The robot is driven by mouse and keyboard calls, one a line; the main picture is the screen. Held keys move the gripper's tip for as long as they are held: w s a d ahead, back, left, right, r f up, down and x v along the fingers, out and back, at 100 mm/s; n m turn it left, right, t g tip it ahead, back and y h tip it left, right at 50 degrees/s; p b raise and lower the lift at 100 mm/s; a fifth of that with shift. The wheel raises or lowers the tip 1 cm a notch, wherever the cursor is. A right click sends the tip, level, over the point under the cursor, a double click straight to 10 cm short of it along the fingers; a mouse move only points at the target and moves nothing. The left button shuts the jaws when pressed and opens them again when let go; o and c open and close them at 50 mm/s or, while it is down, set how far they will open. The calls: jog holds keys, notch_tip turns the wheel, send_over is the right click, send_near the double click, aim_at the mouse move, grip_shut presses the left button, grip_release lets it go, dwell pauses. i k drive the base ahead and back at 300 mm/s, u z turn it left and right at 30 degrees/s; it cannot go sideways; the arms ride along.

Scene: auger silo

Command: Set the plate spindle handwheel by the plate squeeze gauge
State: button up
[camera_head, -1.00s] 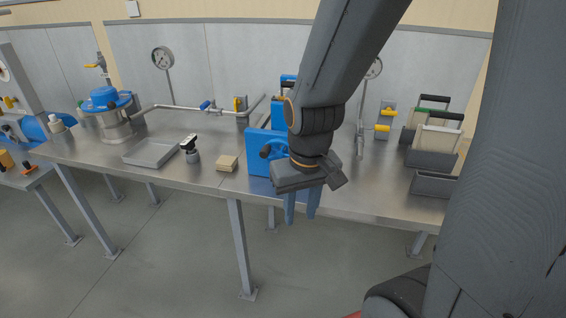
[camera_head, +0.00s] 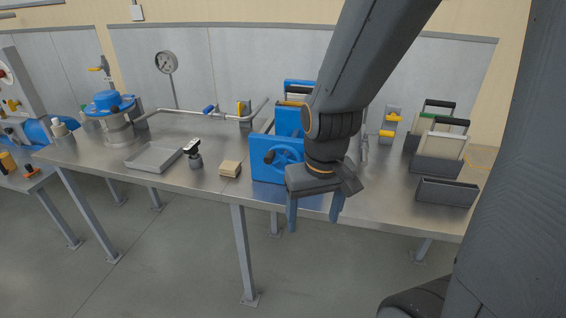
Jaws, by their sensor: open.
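A second gauge is hidden behind my arm. I cannot tell which is the squeeze gauge.
On the steel bench (camera_head: 215,182) are a shallow grey tray (camera_head: 154,157), a dark-handled tool (camera_head: 194,156), a tan block (camera_head: 230,169) and a blue-lidded vessel (camera_head: 114,115). Dark holders (camera_head: 437,165) and an open dark bin (camera_head: 447,192) stand at right.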

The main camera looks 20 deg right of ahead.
aim_at(284, 158)
jog(key=u, duration=1.45)
jog(key=k, duration=0.4)
jog(key=z, duration=1.25)
